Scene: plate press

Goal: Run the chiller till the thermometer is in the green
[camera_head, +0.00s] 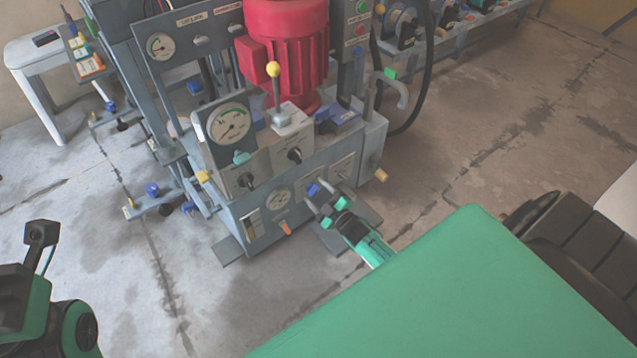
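A small round dial (278,199) is on the low front panel of the press's power unit (262,238); it may be the thermometer, but its needle and colours are too small to read. A blue knob (313,190) sits on the same front to its right; I cannot tell whether it is the chiller's control. My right gripper (321,197) is at this blue knob, its fingers appearing spread around or just before it. Contact is not clear. Part of my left arm shows at the lower left, with a dark end piece of the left gripper (42,233) over bare floor.
Above stand a larger gauge (229,123) with a green arc, black selector knobs (295,155), a yellow-tipped lever (273,70) and a red motor (288,50). A black hose (428,80) loops at the right. Floor is clear at front left and far right.

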